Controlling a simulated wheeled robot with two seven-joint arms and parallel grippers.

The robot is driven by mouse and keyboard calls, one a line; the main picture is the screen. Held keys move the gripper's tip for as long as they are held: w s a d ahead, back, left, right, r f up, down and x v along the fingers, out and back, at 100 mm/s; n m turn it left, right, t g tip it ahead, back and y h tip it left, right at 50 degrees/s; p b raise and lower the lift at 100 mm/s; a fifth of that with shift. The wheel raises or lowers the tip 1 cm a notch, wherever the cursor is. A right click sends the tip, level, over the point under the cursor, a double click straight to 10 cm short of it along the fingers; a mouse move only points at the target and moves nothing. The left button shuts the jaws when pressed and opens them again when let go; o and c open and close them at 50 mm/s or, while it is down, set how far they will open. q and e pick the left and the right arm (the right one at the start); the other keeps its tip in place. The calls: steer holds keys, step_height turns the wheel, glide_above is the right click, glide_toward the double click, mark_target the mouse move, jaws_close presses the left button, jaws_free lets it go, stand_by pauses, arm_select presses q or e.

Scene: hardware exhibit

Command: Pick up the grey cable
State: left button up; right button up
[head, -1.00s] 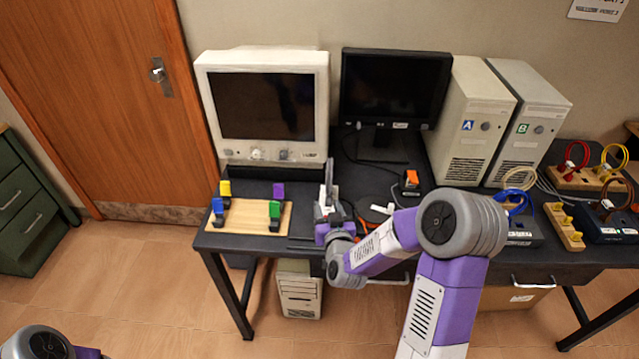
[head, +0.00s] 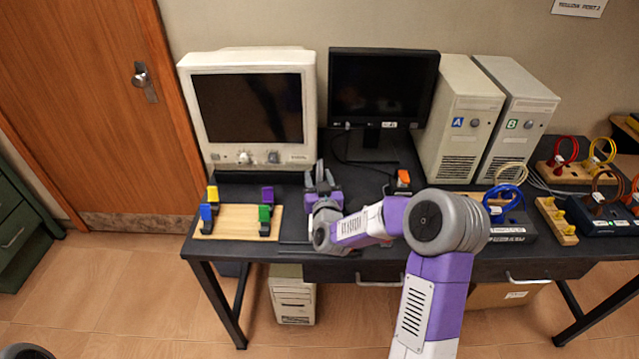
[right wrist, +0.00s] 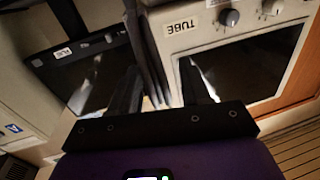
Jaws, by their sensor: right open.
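Thin light-grey cable lines (head: 538,181) show on the table right of tower B in the head view, partly hidden behind the coiled cables. I cannot tell whether they are one cable or several. My right gripper (head: 322,174) is well to their left, over the table in front of the monitors. It is open, and I see nothing held between its fingers. In the right wrist view its dark fingers (right wrist: 160,78) are apart, with the two monitors beyond them. My left gripper is out of view.
A cream monitor (head: 250,110) and a black monitor (head: 383,85) stand behind my right gripper. Towers A (head: 458,122) and B (head: 515,122) stand to the right. A wooden board (head: 238,225) with coloured clips is at left. A blue cable coil (head: 505,197) and wooden racks are right.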

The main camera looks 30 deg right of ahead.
jaws_close()
steer(key=shift+r, duration=0.15)
